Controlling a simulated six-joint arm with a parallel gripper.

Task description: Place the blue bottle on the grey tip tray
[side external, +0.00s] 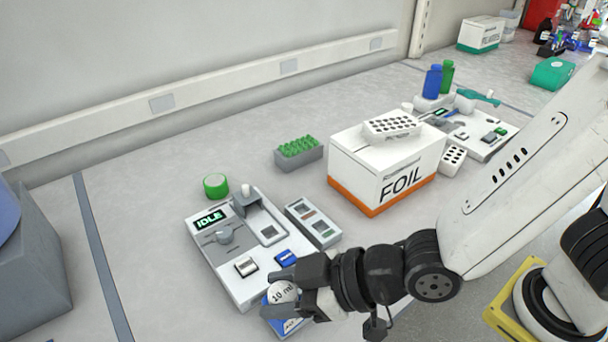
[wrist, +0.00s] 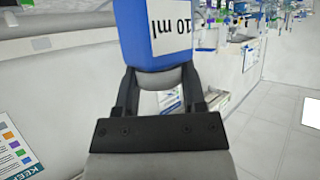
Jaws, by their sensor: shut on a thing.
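My gripper (side external: 286,290) is shut on a blue bottle with a white label reading "10 ml". In the wrist view the blue bottle (wrist: 142,40) stands out past the fingers, which grip a pale grey part at its end. In the side view the fingers and the wrist partly hide the bottle, which is in front of the white device marked IDLE. A grey tray with rows of green tops (side external: 298,153) stands on the bench, behind and apart from my gripper. It looks like the tip tray, but I cannot tell for sure.
The white device (side external: 208,258) and a small grey case (side external: 313,222) are near my gripper. A FOIL box (side external: 350,180) carries a white holed rack (side external: 392,126). Another blue bottle (side external: 432,82) stands farther back.

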